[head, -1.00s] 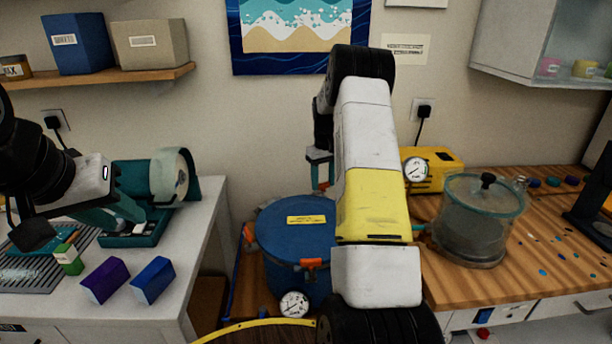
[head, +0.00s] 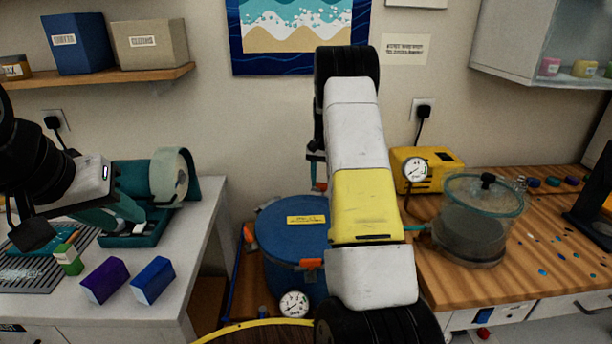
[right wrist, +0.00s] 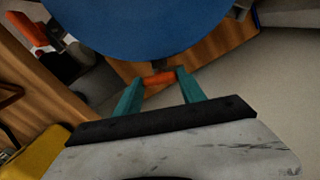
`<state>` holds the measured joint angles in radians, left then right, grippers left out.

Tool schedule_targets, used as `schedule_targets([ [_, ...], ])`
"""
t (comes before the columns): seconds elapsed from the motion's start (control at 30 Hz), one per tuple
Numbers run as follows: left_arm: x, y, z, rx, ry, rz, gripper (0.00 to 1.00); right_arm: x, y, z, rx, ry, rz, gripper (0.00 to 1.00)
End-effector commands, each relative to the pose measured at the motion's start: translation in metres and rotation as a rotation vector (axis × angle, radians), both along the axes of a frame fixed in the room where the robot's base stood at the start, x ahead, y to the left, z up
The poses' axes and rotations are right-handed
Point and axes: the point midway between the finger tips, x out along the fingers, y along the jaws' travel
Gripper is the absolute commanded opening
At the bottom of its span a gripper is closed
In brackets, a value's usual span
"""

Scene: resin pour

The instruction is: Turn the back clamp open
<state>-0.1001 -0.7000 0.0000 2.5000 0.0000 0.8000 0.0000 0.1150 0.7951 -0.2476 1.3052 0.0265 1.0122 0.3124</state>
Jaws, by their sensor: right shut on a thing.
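The blue pressure pot (head: 285,228) stands in the gap between the two benches, its lid on, with a yellow label on top. In the head view my right arm covers most of this back side. My left gripper (head: 118,222) is over the left bench by a teal tray; its fingertips are unclear.
Purple (head: 105,280) and blue (head: 153,280) blocks lie on the left bench. A yellow pump (head: 440,165) and a glass chamber (head: 478,220) stand on the wooden bench at right. A yellow hose (head: 250,325) curves in front of the pot.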

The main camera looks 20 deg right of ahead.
Motion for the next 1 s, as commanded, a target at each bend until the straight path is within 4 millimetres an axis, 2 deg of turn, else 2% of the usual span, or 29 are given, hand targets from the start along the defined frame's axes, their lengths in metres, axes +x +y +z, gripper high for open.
schedule_targets([
  [0.67,0.0,0.0,0.0,0.0,0.0,0.0,0.33,0.0016,-0.0005,0.002,-0.001,-0.007,-0.06,0.07],
  [0.7,0.0,0.0,0.0,0.0,0.0,0.0,0.33,0.0017,-0.0006,0.002,-0.001,-0.007,-0.06,0.53],
  [0.8,0.0,0.0,0.0,0.0,0.0,0.0,0.33,0.0013,-0.0004,0.0016,-0.001,-0.004,-0.059,0.69],
  [1.0,0.0,0.0,0.0,0.0,0.0,0.0,0.33,0.0007,-0.0002,0.0008,0.0,-0.002,-0.059,0.69],
])
